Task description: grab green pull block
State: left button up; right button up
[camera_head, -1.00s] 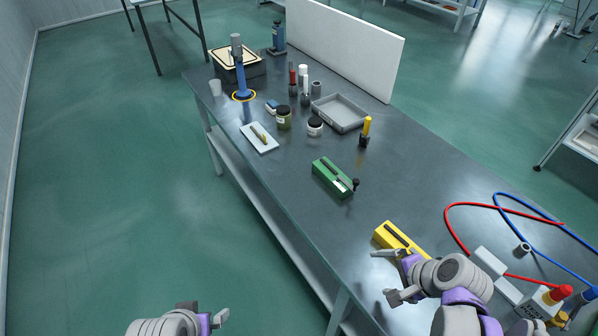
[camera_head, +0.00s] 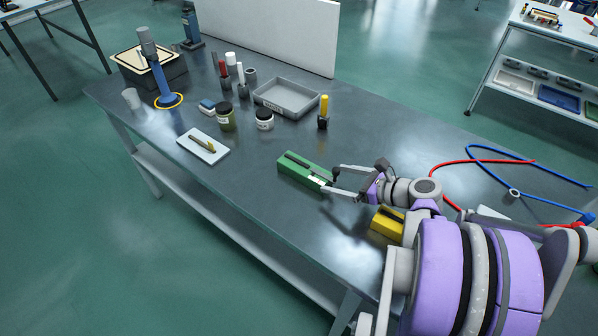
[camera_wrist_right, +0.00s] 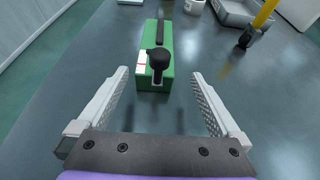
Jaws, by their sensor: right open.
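The green pull block (camera_head: 303,170) lies on the dark bench top, near the middle of the head view. It has a dark slot along its top and a black knob at the end facing my right gripper. In the right wrist view the block (camera_wrist_right: 151,72) lies straight ahead, with the black knob (camera_wrist_right: 159,58) in line with the gap between the fingers. My right gripper (camera_head: 333,182) is open, its fingertips at the knob end of the block. The wrist view shows the open fingers (camera_wrist_right: 160,78) on either side with nothing held. My left gripper is out of view.
A yellow block (camera_head: 387,224) sits below my right wrist. A grey tray (camera_head: 262,103), jars, and a yellow-handled tool (camera_head: 323,112) stand behind the green block. A white plate (camera_head: 217,157) lies to its left. Red and blue hoses (camera_head: 477,162) lie at right.

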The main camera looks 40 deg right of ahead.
aim_at(317, 177)
jog(key=shift+x, duration=1)
jog(key=x, duration=0.2)
jog(key=b+x, duration=0.1)
jog(key=x, duration=0.1)
jog(key=shift+a+f, duration=0.3)
jog(key=shift+a, duration=0.1)
jog(key=shift+w+a+f, duration=0.1)
jog(key=shift+w+f, duration=0.1)
jog(key=shift+w, duration=0.25)
grip_shut()
